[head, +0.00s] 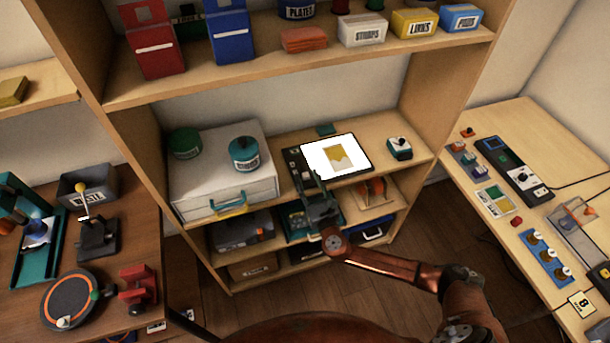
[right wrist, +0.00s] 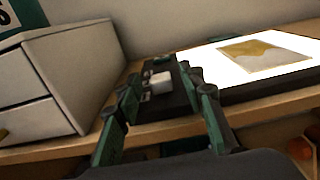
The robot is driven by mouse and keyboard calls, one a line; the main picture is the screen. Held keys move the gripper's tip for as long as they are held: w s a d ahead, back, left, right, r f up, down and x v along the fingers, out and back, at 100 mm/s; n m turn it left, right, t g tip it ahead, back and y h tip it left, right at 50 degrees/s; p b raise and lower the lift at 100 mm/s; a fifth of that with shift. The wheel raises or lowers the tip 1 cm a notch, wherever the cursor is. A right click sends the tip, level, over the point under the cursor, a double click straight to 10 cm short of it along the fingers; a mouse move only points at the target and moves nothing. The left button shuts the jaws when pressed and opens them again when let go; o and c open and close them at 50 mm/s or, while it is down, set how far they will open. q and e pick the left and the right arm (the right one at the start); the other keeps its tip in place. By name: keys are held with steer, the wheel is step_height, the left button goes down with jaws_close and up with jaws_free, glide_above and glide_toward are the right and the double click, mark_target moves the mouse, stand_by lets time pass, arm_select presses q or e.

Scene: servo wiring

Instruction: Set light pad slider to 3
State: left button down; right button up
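The light pad (head: 350,155) lies on the middle shelf, its white panel lit, with a yellowish sheet (head: 339,157) on it. Its dark control strip (head: 297,168) runs along the left side. In the right wrist view the light pad (right wrist: 255,62) is at the right, and a pale slider knob (right wrist: 161,81) shows on the strip between my fingers. My right gripper (head: 308,182) is at the shelf's front edge by the strip. In the right wrist view the right gripper (right wrist: 158,92) is open, its fingers apart on either side of the knob. My left gripper is not in view.
A white drawer cabinet (head: 222,170) stands left of the pad, close to my right gripper. A teal-and-white device (head: 399,148) stands right of it. The upper shelf (head: 250,76) holds boxes and bags. Tables with tools flank the shelving.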

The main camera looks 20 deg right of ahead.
steer(key=shift+w, duration=1.25)
steer(key=shift+c, duration=0.6)
jaws_close()
